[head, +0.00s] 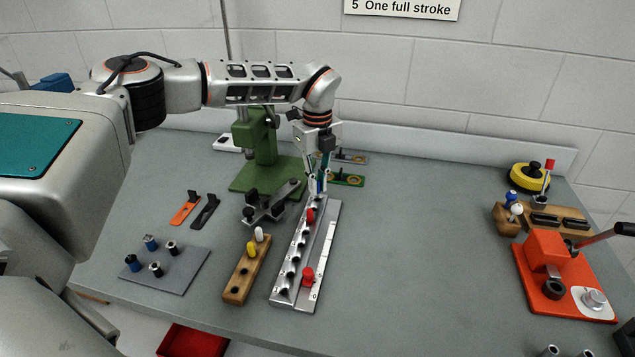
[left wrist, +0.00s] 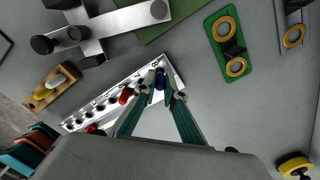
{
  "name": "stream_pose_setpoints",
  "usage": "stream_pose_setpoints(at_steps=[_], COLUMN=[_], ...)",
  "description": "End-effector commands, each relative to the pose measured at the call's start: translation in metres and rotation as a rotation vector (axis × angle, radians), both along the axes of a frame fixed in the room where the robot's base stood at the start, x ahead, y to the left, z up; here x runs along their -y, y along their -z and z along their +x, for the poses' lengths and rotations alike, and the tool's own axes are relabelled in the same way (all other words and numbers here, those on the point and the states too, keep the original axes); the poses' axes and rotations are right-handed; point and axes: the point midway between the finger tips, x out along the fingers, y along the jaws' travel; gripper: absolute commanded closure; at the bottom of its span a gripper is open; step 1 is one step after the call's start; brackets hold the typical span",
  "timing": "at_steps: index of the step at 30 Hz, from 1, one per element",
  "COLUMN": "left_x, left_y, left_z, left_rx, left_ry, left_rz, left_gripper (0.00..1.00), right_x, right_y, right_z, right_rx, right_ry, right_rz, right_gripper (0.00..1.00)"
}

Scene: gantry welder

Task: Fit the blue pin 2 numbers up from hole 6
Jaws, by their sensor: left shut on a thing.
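My left gripper (head: 317,186) points down over the far end of the rail. In the left wrist view it is shut on the blue pin (left wrist: 160,81), just beyond a red pin (left wrist: 126,95). I cannot tell whether the blue pin's tip is in a hole. My right gripper is out of view.
A wooden block (head: 238,285) with yellow and white pins stands left of the rail. A metal clamp (head: 267,208) and a green press (head: 258,160) stand behind it. A grey plate (head: 180,283) with several pegs lies left. The table right of the rail is clear up to the orange press (head: 548,265).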

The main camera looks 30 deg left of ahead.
Motion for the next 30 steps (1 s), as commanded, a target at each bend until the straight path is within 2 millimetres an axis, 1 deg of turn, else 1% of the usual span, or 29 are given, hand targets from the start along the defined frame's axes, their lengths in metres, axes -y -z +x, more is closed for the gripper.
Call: stream_pose_setpoints(at_steps=[30], left_x=[0.000], left_y=[0.017], left_z=[0.000], left_rx=[-0.001], left_ry=[0.000], left_rz=[0.001], left_gripper=[1.00], right_x=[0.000], right_y=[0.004], right_z=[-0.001], right_rx=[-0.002], right_ry=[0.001], right_rz=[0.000], right_gripper=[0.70])
